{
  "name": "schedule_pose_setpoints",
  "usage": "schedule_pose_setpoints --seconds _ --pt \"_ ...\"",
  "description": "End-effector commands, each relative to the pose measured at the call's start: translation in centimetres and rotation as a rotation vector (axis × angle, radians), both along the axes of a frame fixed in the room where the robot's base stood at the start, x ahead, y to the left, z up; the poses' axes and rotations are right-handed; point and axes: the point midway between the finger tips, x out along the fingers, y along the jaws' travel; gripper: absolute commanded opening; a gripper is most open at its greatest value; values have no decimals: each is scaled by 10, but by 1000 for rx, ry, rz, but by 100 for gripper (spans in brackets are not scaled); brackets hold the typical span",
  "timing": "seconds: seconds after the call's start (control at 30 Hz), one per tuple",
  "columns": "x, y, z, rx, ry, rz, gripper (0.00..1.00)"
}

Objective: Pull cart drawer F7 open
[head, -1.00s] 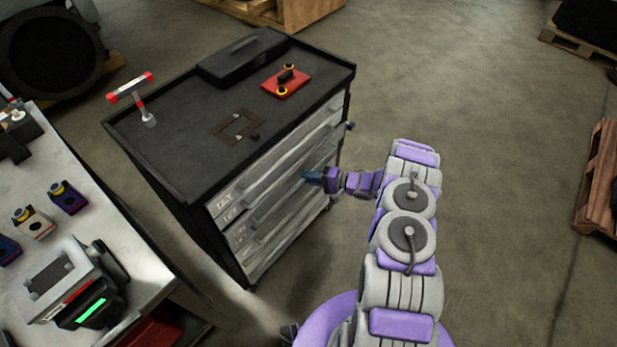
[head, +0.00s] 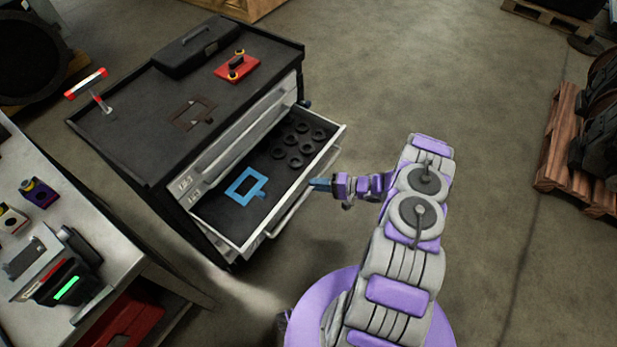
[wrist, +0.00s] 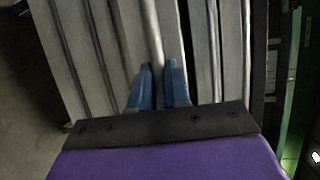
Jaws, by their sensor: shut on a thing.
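The tool cart (head: 130,135) stands left of my arm with one drawer (head: 234,222) pulled well out. The open drawer holds a blue rectangular gasket or frame (head: 243,183) and several dark rings (head: 290,151). I cannot read whether its label is F7. My gripper (head: 318,184) is at the open drawer's front, on its long handle. In the wrist view my gripper's blue fingers (wrist: 159,88) are closed around the pale handle bar (wrist: 150,35). Grey drawer fronts show on both sides of it.
A workbench (head: 85,235) stands at lower left. A pallet (head: 565,150) lies at right. The floor behind my arm is clear.

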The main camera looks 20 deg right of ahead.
Motion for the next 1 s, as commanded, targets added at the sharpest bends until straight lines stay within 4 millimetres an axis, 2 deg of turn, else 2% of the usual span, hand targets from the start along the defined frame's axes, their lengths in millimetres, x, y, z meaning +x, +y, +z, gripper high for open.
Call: schedule_pose_setpoints --seconds 0.13,0.53,0.57,0.8,1.0 --pt "-8 -3 -3 -2 7 5 0" --pt "-9 -4 -4 -5 6 3 0" --pt "-9 -4 -4 -5 6 3 18" --pt "-9 -5 -2 -3 2 2 40" --pt "-9 -6 -1 -3 1 1 41"
